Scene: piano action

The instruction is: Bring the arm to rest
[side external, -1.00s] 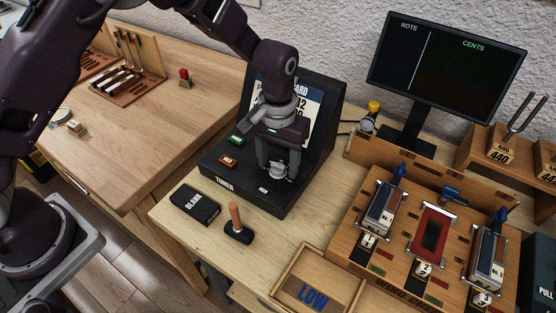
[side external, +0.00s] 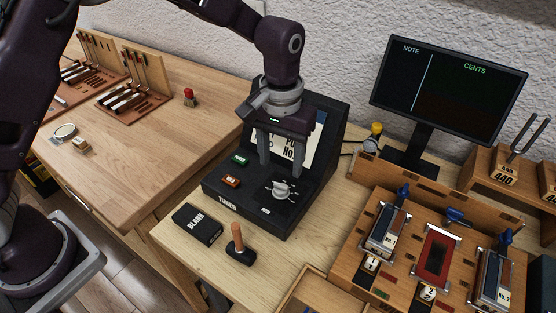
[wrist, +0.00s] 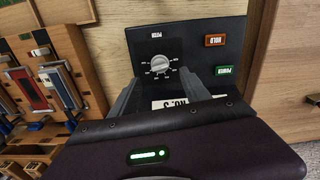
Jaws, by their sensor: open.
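My gripper (side external: 283,160) hangs above the black tuner box, its two fingers apart and nothing between them. The tuner (side external: 247,205) has a silver round knob (side external: 282,189), a green button (side external: 239,160) and an orange button (side external: 230,181). The fingertips are above and behind the knob, apart from it. In the wrist view my gripper (wrist: 165,88) shows its open fingers, with the knob (wrist: 160,65) just beyond them, the orange HOLD button (wrist: 215,40) and the green POWER button (wrist: 223,71). My gripper partly covers the tuner's upright card.
A BLANK box (side external: 198,224) and a wooden-handled tool (side external: 238,245) stand in front of the tuner. A monitor (side external: 448,85) and a wooden rack with numbered slots (side external: 405,260) are at right. A tray (side external: 310,290) sits at the front.

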